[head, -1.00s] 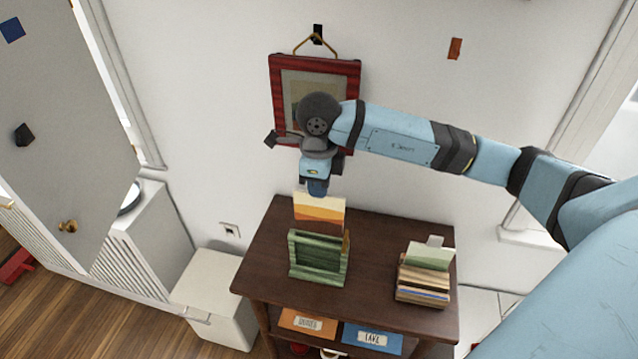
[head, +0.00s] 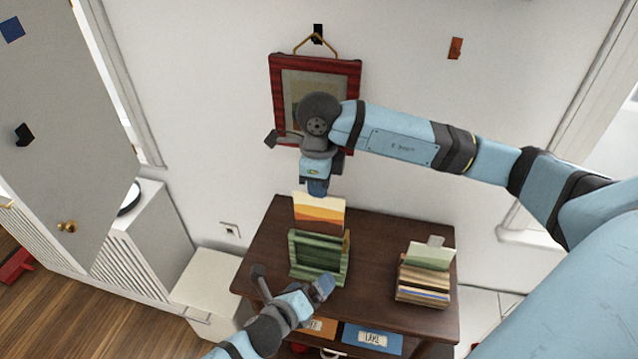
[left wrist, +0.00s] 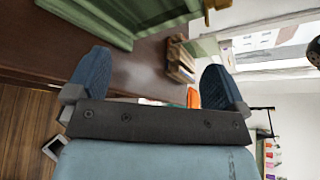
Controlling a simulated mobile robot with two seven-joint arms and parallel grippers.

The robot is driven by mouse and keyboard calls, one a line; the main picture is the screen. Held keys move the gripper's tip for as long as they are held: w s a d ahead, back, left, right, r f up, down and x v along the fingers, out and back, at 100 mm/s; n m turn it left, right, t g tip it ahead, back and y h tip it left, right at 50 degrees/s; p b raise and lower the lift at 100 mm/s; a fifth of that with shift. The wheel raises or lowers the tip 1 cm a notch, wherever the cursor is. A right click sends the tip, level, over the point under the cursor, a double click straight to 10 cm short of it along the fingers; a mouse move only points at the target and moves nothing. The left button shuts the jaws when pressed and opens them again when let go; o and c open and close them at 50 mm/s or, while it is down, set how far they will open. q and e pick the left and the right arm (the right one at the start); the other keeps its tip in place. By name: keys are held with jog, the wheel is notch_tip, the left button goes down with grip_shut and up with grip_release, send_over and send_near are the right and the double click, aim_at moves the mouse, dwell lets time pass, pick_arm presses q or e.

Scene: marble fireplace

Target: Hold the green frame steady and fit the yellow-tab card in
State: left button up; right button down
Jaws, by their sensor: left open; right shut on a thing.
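The green frame (head: 306,271) stands upright near the left front of the dark wooden table (head: 375,258); a corner of the green frame also shows in the left wrist view (left wrist: 150,12). My right gripper (head: 317,190) is shut on the top edge of a card (head: 319,213) with pale, yellow and orange bands. The card is upright above the green frame, and its lower edge is hidden behind the frame's top. My left gripper (head: 291,281) is open and empty, low in front of the frame, its fingers apart. I cannot tell whether it touches the frame.
A stack of cards or books (head: 424,280) with a green card on top stands at the table's right. A red picture frame (head: 350,78) hangs on the wall behind my right arm. The table's middle is clear.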

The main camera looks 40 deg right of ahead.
aim_at(315, 266)
pick_arm(q)
jog(key=w+f+m, duration=0.1)
jog(key=m, duration=0.2)
jog(key=w+f+m+g+y, duration=0.1)
jog(key=w+m, duration=0.1)
jog(key=m, duration=0.1)
jog(key=w+f+m, duration=0.1)
jog(key=w+m, duration=0.1)
jog(key=m, duration=0.1)
jog(key=shift+a+f+m+g+y, duration=0.25)
jog(key=shift+a+m+g+y, duration=0.05)
jog(key=shift+m, duration=0.1)
jog(key=shift+w+f+m, duration=0.25)
jog(key=shift+w+m, duration=0.15)
jog(key=x, duration=0.9)
jog(key=shift+d+f, duration=0.15)
jog(key=shift+d, duration=0.05)
grip_shut()
jog(key=shift+c, duration=1.3)
grip_release()
jog(key=shift+a, duration=0.1)
